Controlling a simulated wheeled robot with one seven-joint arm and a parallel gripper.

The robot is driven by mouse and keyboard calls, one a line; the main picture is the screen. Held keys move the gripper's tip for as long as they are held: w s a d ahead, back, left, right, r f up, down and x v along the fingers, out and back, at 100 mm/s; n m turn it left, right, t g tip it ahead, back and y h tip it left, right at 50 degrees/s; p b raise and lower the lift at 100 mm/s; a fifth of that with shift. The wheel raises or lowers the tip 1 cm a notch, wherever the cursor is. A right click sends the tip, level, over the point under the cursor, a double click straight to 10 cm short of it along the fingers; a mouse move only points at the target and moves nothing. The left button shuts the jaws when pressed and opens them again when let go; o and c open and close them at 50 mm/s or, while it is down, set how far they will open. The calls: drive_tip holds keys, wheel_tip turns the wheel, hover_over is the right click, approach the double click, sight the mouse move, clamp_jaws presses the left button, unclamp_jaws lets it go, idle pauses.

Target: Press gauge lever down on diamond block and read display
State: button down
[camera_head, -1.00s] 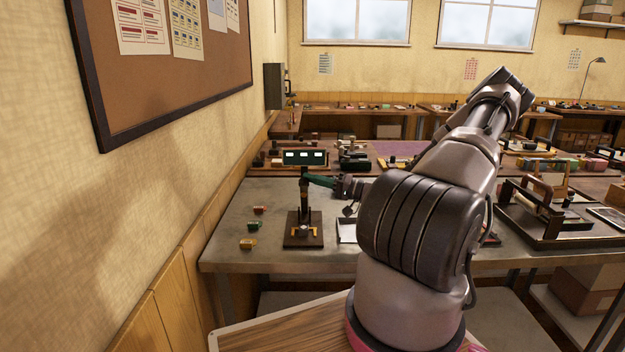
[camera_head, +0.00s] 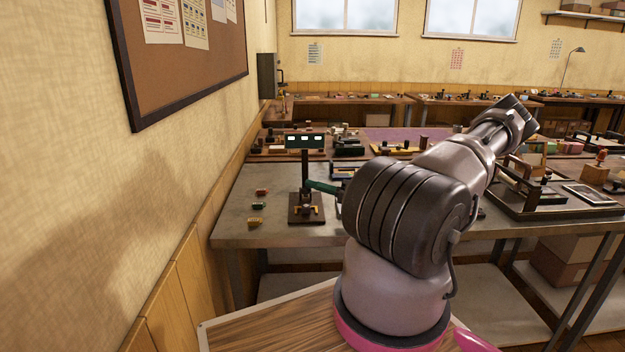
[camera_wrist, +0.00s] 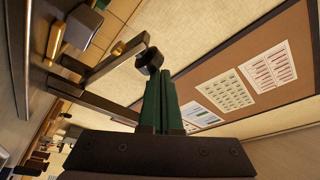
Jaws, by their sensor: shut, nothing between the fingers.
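The gauge stands on the near left of the grey bench, with a dark base (camera_head: 293,220), an upright post and a dark green display (camera_head: 305,142) with small white windows, too small to read. A brass fixture (camera_head: 315,209) sits on its base; I cannot make out the diamond block there. My gripper's green fingers (camera_head: 309,183) reach the post from the right, below the display. In the wrist view the shut, empty fingers (camera_wrist: 154,73) end at a black knob (camera_wrist: 150,60) near a grey bar (camera_wrist: 108,70); I cannot tell if they touch it. My arm hides the wrist.
The wall and pinboard (camera_head: 190,50) are close on the left. A dark framed fixture (camera_head: 545,200) stands at the right.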

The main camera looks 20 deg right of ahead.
drive_tip(key=shift+s+a+f, duration=0.2)
drive_tip(key=shift+s+f, duration=0.2)
drive_tip(key=shift+f, duration=0.25)
idle(1.8)
drive_tip(key=shift+s+d+f, duration=0.1)
drive_tip(key=shift+s+d, duration=0.05)
drive_tip(key=shift+d, duration=0.15)
drive_tip(key=v, duration=0.4)
drive_tip(key=r+v, duration=0.1)
drive_tip(key=v, duration=0.3)
drive_tip(key=r+v, duration=0.1)
drive_tip(key=v, duration=0.3)
drive_tip(key=shift+s+d+r, duration=0.2)
drive_tip(key=shift+s+d, duration=0.05)
drive_tip(key=shift+d, duration=0.1)
drive_tip(key=shift+a, duration=0.1)
